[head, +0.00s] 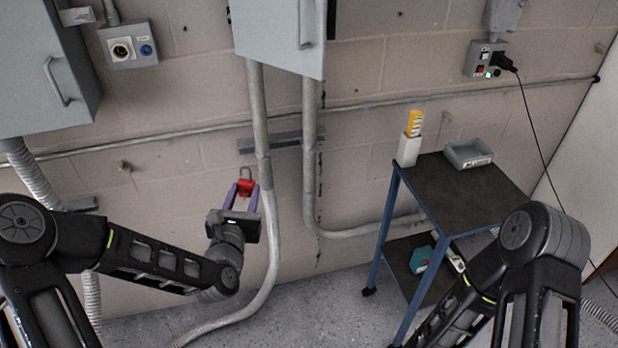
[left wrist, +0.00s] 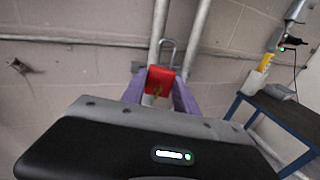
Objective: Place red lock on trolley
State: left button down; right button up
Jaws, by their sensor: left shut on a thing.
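The red lock (head: 245,187) has a grey shackle pointing up. My left gripper (head: 243,193) is shut on it with its purple fingers, in the air in front of the wall and left of the trolley. The lock also shows in the left wrist view (left wrist: 160,80), between the fingers, with its shackle on top. The trolley (head: 455,196) has a dark top, blue legs and a lower shelf, and stands at the right. Its top also shows in the left wrist view (left wrist: 290,118). My right arm comes in at the lower right of the head view, and its gripper is out of view.
On the trolley top are a grey bin (head: 468,153) at the back and a white holder (head: 408,150) with a yellow item (head: 414,123) at the left corner. A teal item (head: 421,259) lies on the lower shelf. Conduits (head: 310,150) run down the wall. The trolley top's front is clear.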

aim_at(445, 207)
jog(key=z, duration=1.5)
jog(key=l+z, duration=0.3)
jog(key=i+l, duration=0.2)
jog(key=l, duration=0.1)
